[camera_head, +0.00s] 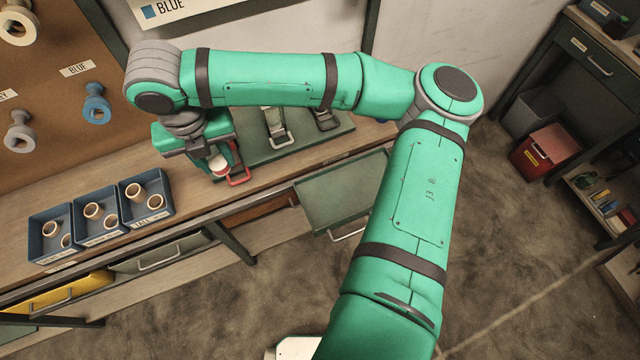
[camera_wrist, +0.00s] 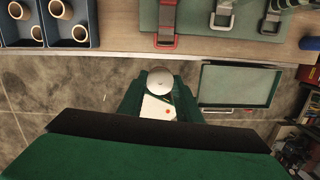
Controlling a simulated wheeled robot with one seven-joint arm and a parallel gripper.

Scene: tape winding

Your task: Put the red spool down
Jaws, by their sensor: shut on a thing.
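My gripper (camera_head: 216,165) is shut on a round white-ended thing (camera_head: 219,161), apparently the red spool; a little red shows beside it in the head view. In the wrist view its pale disc end (camera_wrist: 160,79) shows between the green fingers (camera_wrist: 161,92), and most of its body is hidden. It appears held in the air near the bench's front edge. A clamp-like fixture with a red handle (camera_head: 238,178) is close by on the green board (camera_head: 316,142); it also shows in the wrist view (camera_wrist: 166,40).
Two grey-handled fixtures (camera_head: 277,127) stand to the right. Blue bins (camera_head: 146,196) holding small tan cores are at left. An open green drawer (camera_head: 343,190) juts out below the bench. Blue (camera_head: 96,105) and grey (camera_head: 19,132) spools hang on the pegboard.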

